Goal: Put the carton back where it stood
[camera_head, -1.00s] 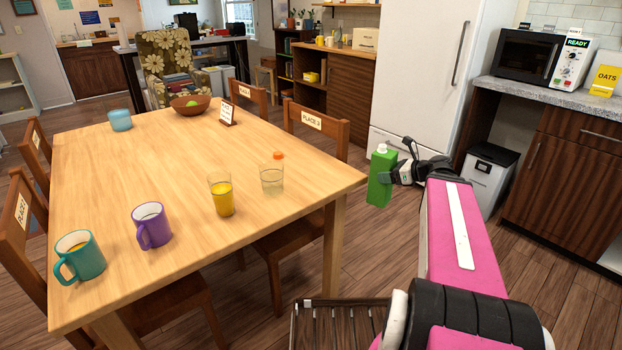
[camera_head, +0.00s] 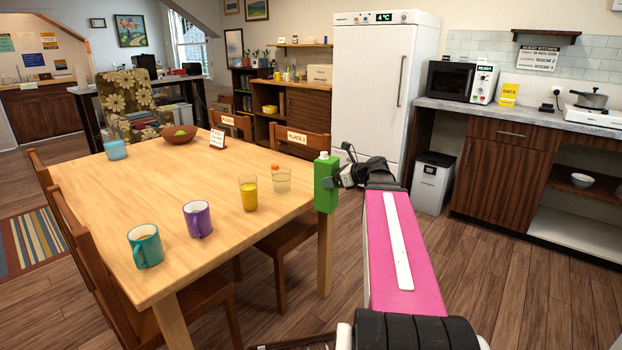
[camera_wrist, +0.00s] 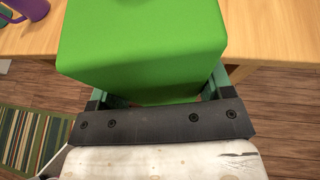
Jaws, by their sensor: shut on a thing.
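The green carton (camera_head: 326,184) with a white cap is upright in my gripper (camera_head: 338,180), just off the near right corner of the wooden table in the head view. My gripper is shut on the carton. In the wrist view the carton (camera_wrist: 140,45) fills the upper middle between the fingers, with the table behind it. The wooden table (camera_head: 150,235) holds a teal mug (camera_head: 145,247), a purple mug (camera_head: 198,220), a glass of yellow juice (camera_head: 249,194) and a clear glass (camera_head: 281,181). No empty spot is marked as the carton's own.
Chairs surround the table. The fridge (camera_head: 375,90), a white bin (camera_head: 432,183) and the counter (camera_head: 540,116) stand behind my arm. The table's middle is clear.

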